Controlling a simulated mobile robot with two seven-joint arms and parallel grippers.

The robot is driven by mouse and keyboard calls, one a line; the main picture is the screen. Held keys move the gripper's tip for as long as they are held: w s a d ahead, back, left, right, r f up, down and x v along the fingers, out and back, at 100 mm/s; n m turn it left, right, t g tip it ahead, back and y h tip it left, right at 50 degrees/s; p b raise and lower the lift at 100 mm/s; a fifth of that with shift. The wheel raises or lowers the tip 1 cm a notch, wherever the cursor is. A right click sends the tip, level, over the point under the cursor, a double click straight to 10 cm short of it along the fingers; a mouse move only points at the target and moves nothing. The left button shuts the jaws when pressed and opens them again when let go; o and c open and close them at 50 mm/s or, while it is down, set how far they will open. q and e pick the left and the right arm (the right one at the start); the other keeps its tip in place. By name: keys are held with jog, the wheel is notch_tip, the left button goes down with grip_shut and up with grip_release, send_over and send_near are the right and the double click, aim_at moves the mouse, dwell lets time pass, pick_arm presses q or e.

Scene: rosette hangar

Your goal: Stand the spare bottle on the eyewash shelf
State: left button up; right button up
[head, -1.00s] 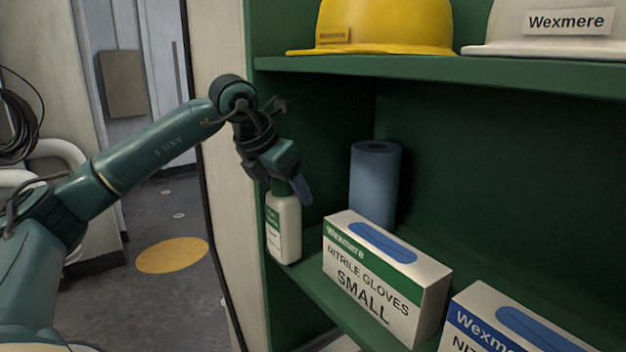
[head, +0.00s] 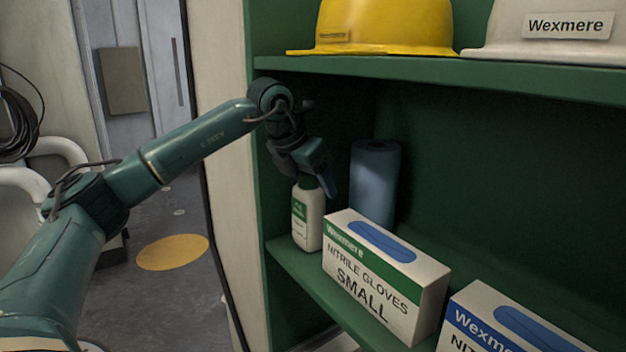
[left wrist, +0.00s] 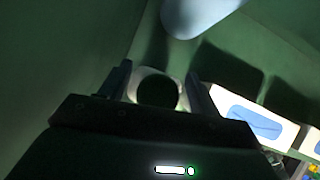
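The spare bottle (head: 308,218) is white with a green-and-white label and a green neck. It is upright over the green eyewash shelf (head: 300,284), between the left side wall and the small glove box. Its base is at shelf level; I cannot tell whether it touches. My left gripper (head: 318,184) points down at its top and is shut on its neck. In the left wrist view the fingers lie on both sides of the bottle's dark round cap (left wrist: 157,92), with the white shoulder around it. My right gripper is not in view.
A white-green box of nitrile gloves (head: 385,280) stands close right of the bottle. A blue roll (head: 374,185) stands behind. Another glove box (head: 500,325) is at lower right. The upper shelf (head: 420,70), holding a yellow helmet (head: 385,25) and a white one (head: 545,28), is overhead.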

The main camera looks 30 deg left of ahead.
pick_arm(q)
jog(key=o, duration=0.4)
jog(key=shift+o, duration=0.2)
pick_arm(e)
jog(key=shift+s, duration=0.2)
pick_arm(q)
jog(key=shift+r, duration=0.1)
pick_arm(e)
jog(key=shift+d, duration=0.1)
pick_arm(q)
jog(key=shift+s+r, duration=0.1)
jog(key=shift+r, duration=0.1)
jog(key=s+a+b, duration=0.1)
jog(key=s+a, duration=0.1)
jog(key=s, duration=1)
jog(key=shift+a+r, duration=0.35)
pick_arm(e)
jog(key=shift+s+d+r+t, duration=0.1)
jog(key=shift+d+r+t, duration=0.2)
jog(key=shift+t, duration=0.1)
pick_arm(q)
jog(key=shift+s, duration=0.1)
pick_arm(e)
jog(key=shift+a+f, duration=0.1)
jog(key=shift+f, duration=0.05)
